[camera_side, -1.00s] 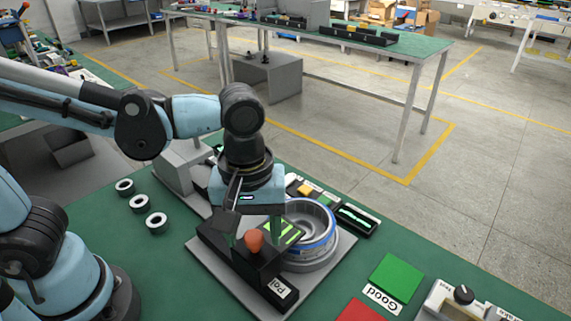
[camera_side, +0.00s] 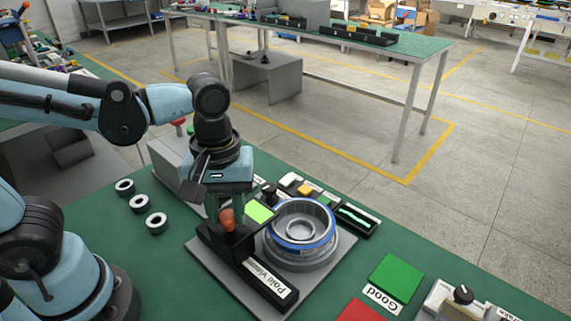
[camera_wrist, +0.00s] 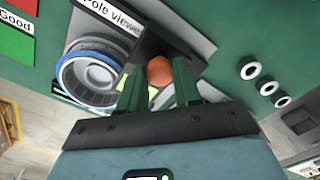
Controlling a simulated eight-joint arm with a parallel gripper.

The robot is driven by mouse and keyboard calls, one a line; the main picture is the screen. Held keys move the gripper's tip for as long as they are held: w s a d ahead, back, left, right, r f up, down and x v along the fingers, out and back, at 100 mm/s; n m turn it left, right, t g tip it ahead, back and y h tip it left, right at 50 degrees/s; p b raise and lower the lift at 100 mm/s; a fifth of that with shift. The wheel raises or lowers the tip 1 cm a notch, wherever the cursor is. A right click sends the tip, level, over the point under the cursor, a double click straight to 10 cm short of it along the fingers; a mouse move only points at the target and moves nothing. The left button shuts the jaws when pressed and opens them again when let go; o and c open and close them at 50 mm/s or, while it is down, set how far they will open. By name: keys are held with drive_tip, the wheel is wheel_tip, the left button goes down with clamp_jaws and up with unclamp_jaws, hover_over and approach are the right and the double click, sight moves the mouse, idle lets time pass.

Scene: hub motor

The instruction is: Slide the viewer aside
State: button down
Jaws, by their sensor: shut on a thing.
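The pole viewer is a black slide with an orange knob (camera_side: 227,220) and a bright green window (camera_side: 260,211). It sits toward the back left end of its black rail (camera_side: 262,280), beside the hub motor. My gripper (camera_side: 233,208) is shut on the orange knob, which shows between the two green fingers (camera_wrist: 158,88) in the wrist view. The hub motor (camera_side: 301,228), a grey ring with a blue band, sits on the grey base plate (camera_side: 335,255) with its open top uncovered. The "Pole viewer" label (camera_side: 269,276) lies on the rail's front part.
Several white-and-black rings (camera_side: 140,202) lie on the green table at left. A grey box (camera_side: 172,158) stands behind my gripper. Small coloured parts (camera_side: 304,189) and a black tray (camera_side: 356,218) lie behind the motor. The green "Good" pad (camera_side: 394,277) is at front right.

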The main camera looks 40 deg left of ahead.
drive_tip(key=shift+a, duration=2.65)
drive_tip(key=c, duration=0.8)
unclamp_jaws()
drive_tip(key=shift+d+r, duration=0.1)
drive_tip(key=shift+r, duration=0.05)
wheel_tip(320, 180, up, 12)
drive_tip(key=shift+f, duration=0.1)
drive_tip(key=shift+w+a+f+m+t, duration=0.7)
drive_tip(key=shift+f+m+t, duration=0.5)
drive_tip(key=shift+f+m, duration=0.35)
drive_tip(key=shift+w+a+f+m+t, duration=0.5)
drive_tip(key=shift+w+f+m+t, duration=0.3)
drive_tip(key=shift+f+m+t, duration=0.6)
drive_tip(key=shift+w+a+f+m+t, duration=0.7)
drive_tip(key=shift+f+m+t, duration=0.3)
drive_tip(key=shift+f+m, duration=0.75)
